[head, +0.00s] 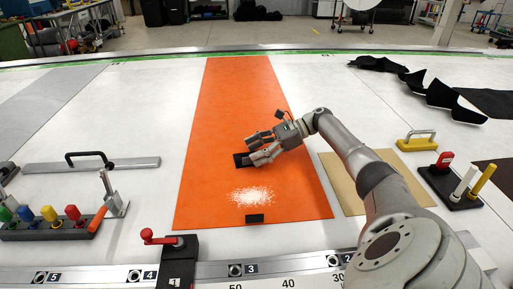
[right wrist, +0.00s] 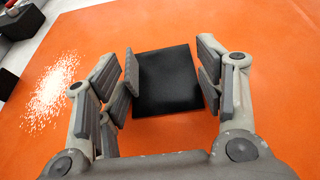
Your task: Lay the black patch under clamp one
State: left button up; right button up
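The black patch (head: 239,159) is a flat dark square on the orange sheet (head: 235,100), partly hidden by my right gripper in the head view. In the right wrist view the patch (right wrist: 165,82) lies between the fingers of my right gripper (right wrist: 167,88). The gripper (head: 256,149) is open, with fingers on either side of the patch; I cannot tell whether they touch it. Clamp one (head: 180,262), a black block marked 1 with a red-knobbed lever (head: 148,235), stands at the front edge, left of the orange sheet's near end. My left gripper is not in view.
White powder (head: 252,196) and a small black piece (head: 255,218) lie on the orange sheet's near part. A steel bar with a black handle (head: 90,163) and a rack of coloured-handled tools (head: 50,227) are left. A tan sheet (head: 345,185) and yellow handle (head: 417,140) are right.

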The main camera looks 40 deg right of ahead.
jog(key=o, duration=0.4)
jog(key=shift+c, duration=0.2)
